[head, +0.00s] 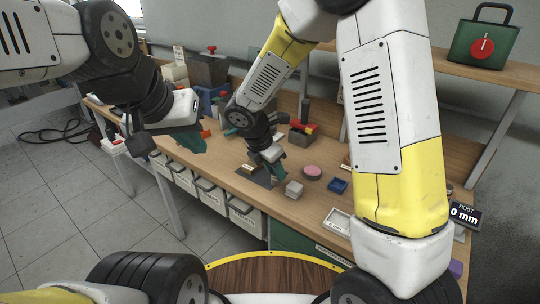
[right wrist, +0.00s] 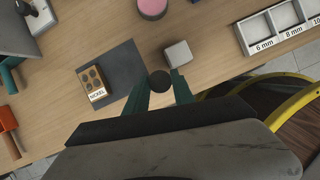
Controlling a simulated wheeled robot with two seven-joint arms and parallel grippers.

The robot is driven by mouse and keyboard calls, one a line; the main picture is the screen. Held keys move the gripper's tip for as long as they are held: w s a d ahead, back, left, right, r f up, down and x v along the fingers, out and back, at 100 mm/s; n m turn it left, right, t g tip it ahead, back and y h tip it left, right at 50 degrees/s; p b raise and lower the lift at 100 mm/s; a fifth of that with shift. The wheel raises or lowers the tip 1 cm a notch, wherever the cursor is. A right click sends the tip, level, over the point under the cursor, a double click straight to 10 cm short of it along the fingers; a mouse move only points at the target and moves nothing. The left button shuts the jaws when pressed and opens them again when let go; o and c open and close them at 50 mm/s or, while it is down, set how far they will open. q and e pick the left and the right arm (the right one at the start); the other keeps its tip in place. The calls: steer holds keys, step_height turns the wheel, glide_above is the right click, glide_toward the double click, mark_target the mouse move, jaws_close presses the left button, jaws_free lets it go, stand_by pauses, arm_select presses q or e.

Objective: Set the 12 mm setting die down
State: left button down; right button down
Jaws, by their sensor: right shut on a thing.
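My right gripper (right wrist: 159,84) is shut on a dark round piece (right wrist: 160,81), held between its green fingertips in the right wrist view. It looks like the setting die, but no size mark shows on it. In the head view this gripper (head: 277,176) is low over the workbench, and its fingers hide the piece. I cannot tell whether the piece touches the bench. A white sorting tray (right wrist: 245,42) with 6 mm and 8 mm labels lies to the right in the wrist view. My left gripper (head: 190,143) is at the bench's left; its finger gap is unclear.
A light grey block (right wrist: 178,54) stands close to the right fingertips. A dark mat (right wrist: 124,64) with a wooden NICKEL block (right wrist: 92,84) lies left. Bare wood shows between the block and the sorting tray.

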steer(key=w, duration=0.5)
steer(key=w+a, duration=0.1)
steer(key=w, duration=0.1)
steer(key=shift+w+f, duration=0.35)
steer(key=shift+w, duration=0.05)
steer(key=shift+f, duration=1.75)
steer(key=shift+f, duration=0.15)
steer(key=c, duration=1.1)
jaws_free()
steer(key=shift+o, duration=0.2)
